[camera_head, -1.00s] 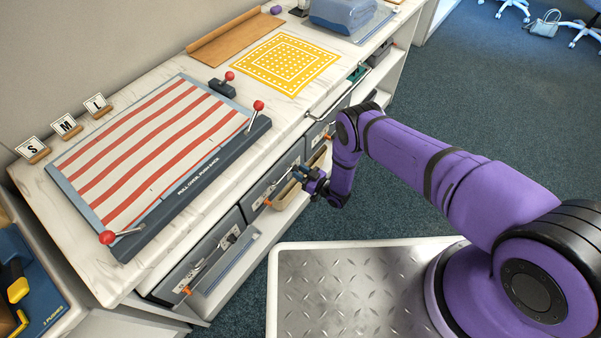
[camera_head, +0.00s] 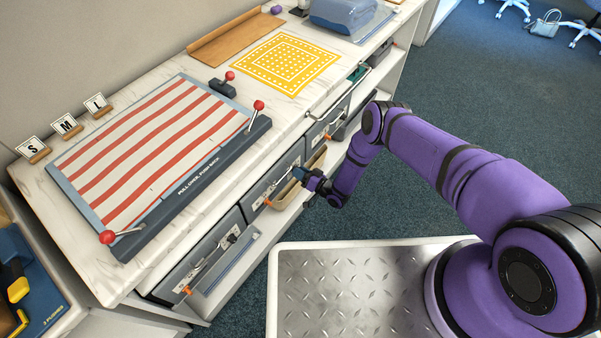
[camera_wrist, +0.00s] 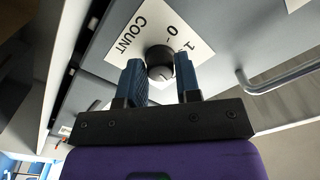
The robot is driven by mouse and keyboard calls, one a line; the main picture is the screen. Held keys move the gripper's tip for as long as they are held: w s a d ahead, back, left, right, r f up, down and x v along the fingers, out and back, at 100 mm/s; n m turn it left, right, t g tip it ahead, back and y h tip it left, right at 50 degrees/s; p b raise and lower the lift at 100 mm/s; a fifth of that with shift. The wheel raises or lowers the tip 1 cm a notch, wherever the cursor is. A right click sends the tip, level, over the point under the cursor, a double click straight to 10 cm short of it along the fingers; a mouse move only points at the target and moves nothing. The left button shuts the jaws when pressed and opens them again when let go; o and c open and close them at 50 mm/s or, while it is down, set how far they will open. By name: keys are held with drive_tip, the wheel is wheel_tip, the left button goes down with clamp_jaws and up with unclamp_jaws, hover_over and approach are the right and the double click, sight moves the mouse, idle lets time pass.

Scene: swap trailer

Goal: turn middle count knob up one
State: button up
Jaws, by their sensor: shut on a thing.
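The count knob (camera_wrist: 159,56) is a round dark knob with a grey face, on a white card (camera_wrist: 165,28) reading COUNT with the marks 0 and 1. In the wrist view my gripper (camera_wrist: 160,72) has its two blue fingers on either side of the knob, shut on it. A pale pointer line shows on the knob's face; the exact mark it meets is unclear. In the head view my gripper (camera_head: 308,178) is at the middle drawer front (camera_head: 258,190) under the counter, and the knob is hidden there.
The counter (camera_head: 85,265) above holds a striped press board (camera_head: 150,150) with red-ball levers. A lower-left drawer front (camera_head: 205,255) and a right one (camera_head: 325,125) flank the middle one. A metal handle (camera_wrist: 280,78) is close right of the fingers.

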drive_tip(key=shift+m, duration=0.6)
drive_tip(key=o, duration=0.9)
drive_tip(key=v, duration=1)
drive_tip(key=shift+s+d, duration=0.25)
drive_tip(key=shift+d, duration=0.05)
